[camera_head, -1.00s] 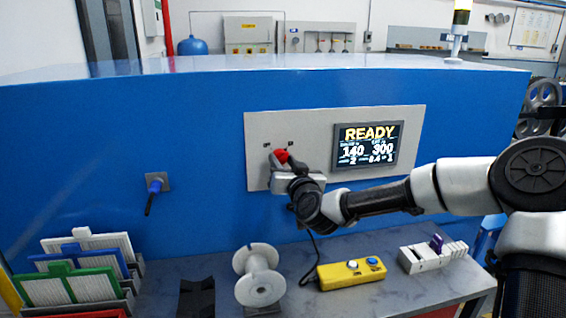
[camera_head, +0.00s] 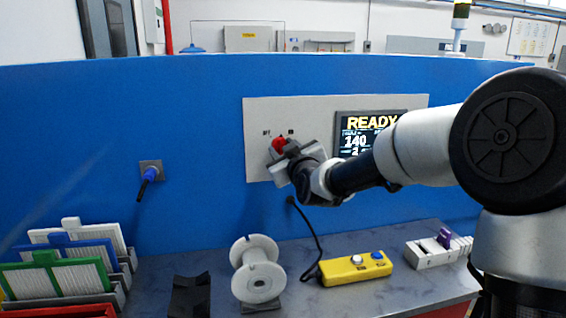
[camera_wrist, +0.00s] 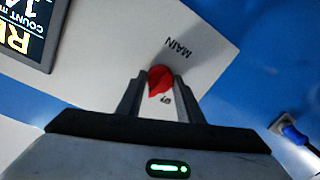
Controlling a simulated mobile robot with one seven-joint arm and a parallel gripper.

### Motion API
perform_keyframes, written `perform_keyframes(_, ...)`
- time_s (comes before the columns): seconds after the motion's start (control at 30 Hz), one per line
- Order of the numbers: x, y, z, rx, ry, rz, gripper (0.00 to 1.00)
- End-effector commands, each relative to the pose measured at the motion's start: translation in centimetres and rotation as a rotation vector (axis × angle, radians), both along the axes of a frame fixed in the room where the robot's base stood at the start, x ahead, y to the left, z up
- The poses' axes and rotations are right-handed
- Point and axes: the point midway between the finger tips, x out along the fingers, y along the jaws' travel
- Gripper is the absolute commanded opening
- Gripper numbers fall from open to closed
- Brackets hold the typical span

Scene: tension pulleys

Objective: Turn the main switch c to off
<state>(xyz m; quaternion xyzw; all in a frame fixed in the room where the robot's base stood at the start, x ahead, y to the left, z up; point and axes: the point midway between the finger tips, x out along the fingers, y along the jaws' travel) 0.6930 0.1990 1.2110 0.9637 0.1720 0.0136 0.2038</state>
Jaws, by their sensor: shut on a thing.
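The main switch (camera_head: 279,146) is a red rotary knob on the light grey panel (camera_head: 258,116) of the blue machine, left of the display. My gripper (camera_head: 284,152) reaches it from the right and is shut on it. In the wrist view the red knob (camera_wrist: 160,80) sits between the two dark fingers of my gripper (camera_wrist: 160,92), with its pointed end toward the camera.
The display (camera_head: 357,140) reads READY and is partly behind my arm. A blue plug (camera_head: 150,173) sits in the machine wall at left. On the bench below are framed filters (camera_head: 70,275), a white spool (camera_head: 257,270), a yellow button box (camera_head: 345,269) and a grey block (camera_head: 438,250).

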Motion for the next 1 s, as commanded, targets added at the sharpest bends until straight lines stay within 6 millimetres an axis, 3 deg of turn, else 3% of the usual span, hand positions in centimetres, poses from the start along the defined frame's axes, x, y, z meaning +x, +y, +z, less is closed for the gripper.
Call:
perform_keyframes(0.6, -0.09, 0.27, -0.22, -0.561, -0.164, 0.002, 0.11)
perform_keyframes(1.0, -0.04, 0.21, 0.03, -0.837, -0.241, 0.0, 0.11)
